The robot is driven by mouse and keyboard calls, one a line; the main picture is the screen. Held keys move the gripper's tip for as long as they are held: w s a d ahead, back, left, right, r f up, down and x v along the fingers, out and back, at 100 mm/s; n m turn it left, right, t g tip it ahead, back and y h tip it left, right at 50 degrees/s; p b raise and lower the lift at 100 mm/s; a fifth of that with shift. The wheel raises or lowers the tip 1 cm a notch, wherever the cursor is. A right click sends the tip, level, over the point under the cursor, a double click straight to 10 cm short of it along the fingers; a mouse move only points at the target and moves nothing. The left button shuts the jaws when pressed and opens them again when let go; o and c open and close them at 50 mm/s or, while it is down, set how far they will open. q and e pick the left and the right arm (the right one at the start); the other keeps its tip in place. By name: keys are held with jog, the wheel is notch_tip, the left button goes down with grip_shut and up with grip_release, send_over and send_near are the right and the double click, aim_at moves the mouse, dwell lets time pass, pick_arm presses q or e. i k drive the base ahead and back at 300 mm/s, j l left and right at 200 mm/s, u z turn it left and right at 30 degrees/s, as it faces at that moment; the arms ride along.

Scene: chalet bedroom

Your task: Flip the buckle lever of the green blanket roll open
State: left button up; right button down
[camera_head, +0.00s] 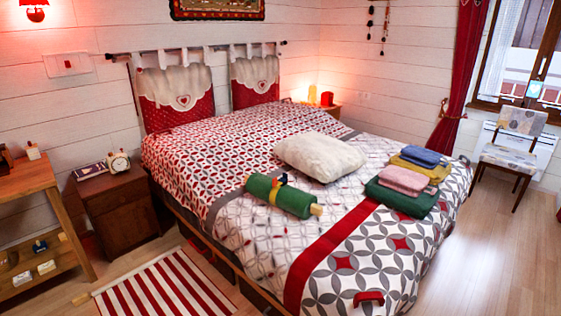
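The green blanket roll (292,199) lies on the left side of the bed, near the bed's near edge. Neither of my grippers shows in the head view.
The roll rests on the patterned bed (230,187). A cream pillow (320,156) lies behind it, and folded towels and blankets (403,198) are stacked to its right. A nightstand (122,212), a wooden shelf (62,250) and a striped rug (165,291) are at the left.

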aim_at(284, 178)
jog(key=i+j, duration=0.2)
jog(key=i, duration=0.25)
jog(key=i+j, duration=0.2)
jog(key=i, duration=0.25)
jog(key=i+j, duration=0.2)
jog(key=i, duration=0.25)
jog(key=i+j, duration=0.2)
jog(key=i, duration=0.25)
